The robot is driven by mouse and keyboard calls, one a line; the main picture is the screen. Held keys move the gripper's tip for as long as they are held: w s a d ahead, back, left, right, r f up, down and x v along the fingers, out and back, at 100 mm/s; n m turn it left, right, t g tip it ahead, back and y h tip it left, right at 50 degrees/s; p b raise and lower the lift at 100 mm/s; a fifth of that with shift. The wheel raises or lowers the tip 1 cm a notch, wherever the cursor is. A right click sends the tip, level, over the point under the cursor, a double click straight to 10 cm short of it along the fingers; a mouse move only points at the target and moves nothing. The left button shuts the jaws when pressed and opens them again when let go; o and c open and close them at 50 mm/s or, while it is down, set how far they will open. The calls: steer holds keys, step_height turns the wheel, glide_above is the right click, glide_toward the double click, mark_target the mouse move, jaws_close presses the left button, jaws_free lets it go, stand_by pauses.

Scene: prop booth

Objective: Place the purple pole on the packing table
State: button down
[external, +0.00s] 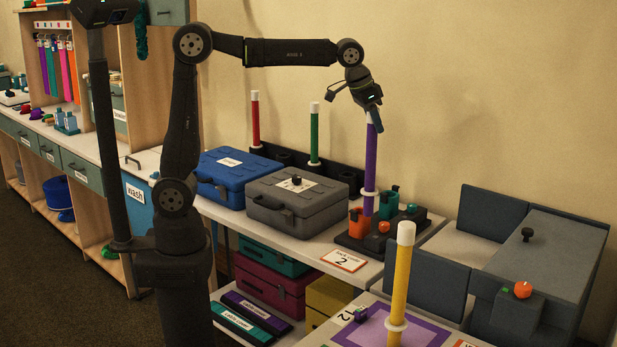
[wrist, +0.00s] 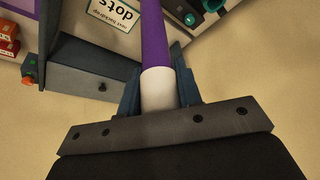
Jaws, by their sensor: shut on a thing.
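The purple pole (external: 371,155) hangs roughly upright with a white collar near its lower end. My gripper (external: 373,115) is shut on its white top end. In the wrist view the gripper (wrist: 158,88) has a finger on each side of the white end, and the purple shaft (wrist: 154,35) runs away from it. The pole's lower end appears beside an orange cup on a black tray (external: 350,243); I cannot tell whether it touches. A white-topped table (external: 325,337) in front has a purple square outline; whether it is the packing table is not readable.
A yellow pole (external: 401,285) stands upright on the front table. Blue (external: 225,178) and grey (external: 290,203) cases lie on the white counter, with red (external: 255,122) and green (external: 314,137) poles in a black rack behind. A grey box-like unit (external: 545,255) stands at right.

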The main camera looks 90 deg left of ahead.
steer(key=s+d+f+m, duration=0.2)
steer(key=s+d+f, duration=0.1)
steer(key=d+f, duration=0.6)
steer(key=s+d+r+m+h, duration=0.1)
steer(key=s+d+r+m, duration=0.15)
steer(key=d, duration=0.75)
steer(key=s+d+r+m+h, duration=0.1)
steer(key=s+d, duration=0.2)
steer(key=d, duration=0.7)
steer(key=s+d+r+m+g+h, duration=0.1)
steer(key=s+d+r+m, duration=0.15)
steer(key=s+d, duration=0.95)
steer(key=s+d+r+m+h, duration=0.1)
steer(key=s+d+r+m, duration=0.15)
steer(key=s+d, duration=0.95)
steer(key=w+a+f, duration=0.1)
steer(key=w+f, duration=0.9)
steer(key=f, duration=0.1)
steer(key=shift+w+a, duration=0.2)
steer(key=shift+w, duration=0.2)
steer(key=c, duration=1)
jaws_free()
steer(key=shift+f, duration=0.1)
steer(key=shift+c, duration=0.2)
